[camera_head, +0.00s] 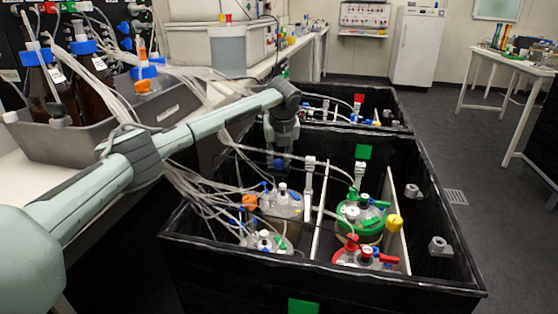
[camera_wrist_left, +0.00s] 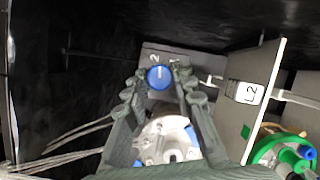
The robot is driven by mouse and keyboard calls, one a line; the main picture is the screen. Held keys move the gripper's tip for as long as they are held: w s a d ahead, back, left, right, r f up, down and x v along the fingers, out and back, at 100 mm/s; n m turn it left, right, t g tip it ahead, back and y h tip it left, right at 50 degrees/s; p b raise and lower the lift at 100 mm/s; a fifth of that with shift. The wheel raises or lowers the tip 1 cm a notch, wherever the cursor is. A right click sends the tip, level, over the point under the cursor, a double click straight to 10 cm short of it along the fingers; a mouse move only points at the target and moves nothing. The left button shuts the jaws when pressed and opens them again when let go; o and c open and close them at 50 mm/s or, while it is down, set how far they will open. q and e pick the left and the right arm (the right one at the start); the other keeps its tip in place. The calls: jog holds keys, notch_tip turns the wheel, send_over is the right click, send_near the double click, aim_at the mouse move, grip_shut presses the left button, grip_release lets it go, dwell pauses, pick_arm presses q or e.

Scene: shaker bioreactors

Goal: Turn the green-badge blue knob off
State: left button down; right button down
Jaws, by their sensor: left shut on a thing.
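The black shaker box (camera_head: 330,276) in front carries a green badge (camera_head: 364,152) on its far wall and another (camera_head: 303,306) on its front. My left gripper (camera_head: 279,160) reaches down inside its far left part. In the left wrist view, the round blue knob (camera_wrist_left: 158,77) sits on a grey panel with white marks beside it. My left fingertips (camera_wrist_left: 160,88) are on both sides of the knob, shut on it. In the head view the knob is mostly hidden by the gripper. My right gripper is not in view.
Flasks with green (camera_head: 362,213) and red (camera_head: 367,254) caps stand in the box, with clear vessels (camera_head: 282,204) and tubing at left. A white divider (camera_head: 321,215) runs between them. A second box with a red badge (camera_head: 359,98) stands behind.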

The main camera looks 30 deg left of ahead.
pick_arm(q)
jog(key=shift+a+m, duration=0.1)
jog(key=shift+m, duration=0.7)
jog(key=shift+m+t+h, duration=0.4)
jog(key=shift+m+h, duration=0.3)
jog(key=shift+m, duration=0.5)
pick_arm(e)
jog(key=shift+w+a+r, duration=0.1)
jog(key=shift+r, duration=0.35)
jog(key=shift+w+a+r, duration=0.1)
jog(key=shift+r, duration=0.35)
pick_arm(q)
jog(key=shift+m, duration=0.4)
jog(key=shift+r, duration=0.1)
jog(key=c, duration=1.3)
grip_release()
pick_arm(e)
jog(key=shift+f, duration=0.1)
pick_arm(q)
jog(key=shift+o, duration=0.2)
jog(key=a+v, duration=0.1)
jog(key=v, duration=1.1)
jog(key=shift+d, duration=0.35)
